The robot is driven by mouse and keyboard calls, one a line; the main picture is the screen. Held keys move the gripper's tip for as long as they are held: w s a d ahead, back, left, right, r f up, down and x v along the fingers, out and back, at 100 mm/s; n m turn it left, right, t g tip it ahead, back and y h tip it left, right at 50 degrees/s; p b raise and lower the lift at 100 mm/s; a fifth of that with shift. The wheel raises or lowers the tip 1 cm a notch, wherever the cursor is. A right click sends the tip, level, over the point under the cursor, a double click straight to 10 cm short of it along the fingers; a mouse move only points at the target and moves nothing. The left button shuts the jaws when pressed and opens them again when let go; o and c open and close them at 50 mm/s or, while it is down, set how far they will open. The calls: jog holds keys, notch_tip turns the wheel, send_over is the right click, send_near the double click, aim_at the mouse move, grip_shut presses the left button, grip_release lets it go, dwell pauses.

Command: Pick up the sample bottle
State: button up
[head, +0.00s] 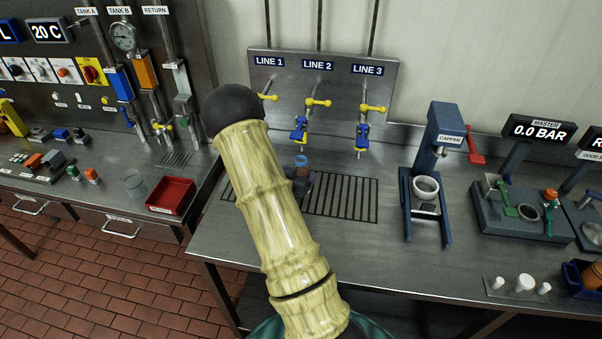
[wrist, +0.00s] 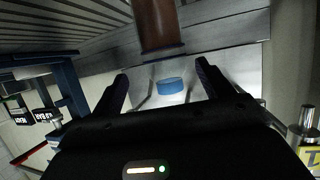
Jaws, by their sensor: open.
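The sample bottle (head: 301,161) stands on the drain grate below the line taps in the head view. Its blue top shows just right of my arm, and its lower part is hidden by dark gripper parts. In the wrist view, which looks upside down, a brown cylinder (wrist: 157,24) with a blue rim and a separate blue disc (wrist: 170,86) appear to be the bottle's body and cap. My gripper (wrist: 162,70) is open. Its fingers lie on either side of the blue disc in the picture, with gaps; I cannot tell the depth. In the head view my arm mostly hides the gripper.
The drain grate (head: 345,200) lies under the taps of LINE 1, LINE 2 and LINE 3. A blue capper (head: 443,130) stands to the right. A red tray (head: 171,195) and a clear cup (head: 135,183) are on the left counter. Bare counter lies in front of the grate.

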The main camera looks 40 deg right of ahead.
jog(key=shift+x, duration=0.95)
jog(key=shift+w+d+f+p, duration=0.2)
jog(key=shift+w+d+p, duration=0.15)
jog(key=shift+p, duration=0.25)
jog(key=p+x, duration=0.1)
jog(key=x, duration=0.3)
jog(key=shift+w+a+f+p, duration=0.15)
jog(key=shift+w+f+p, duration=0.1)
jog(key=shift+p, duration=0.15)
jog(key=shift+c, duration=0.5)
jog(key=c, duration=1.2)
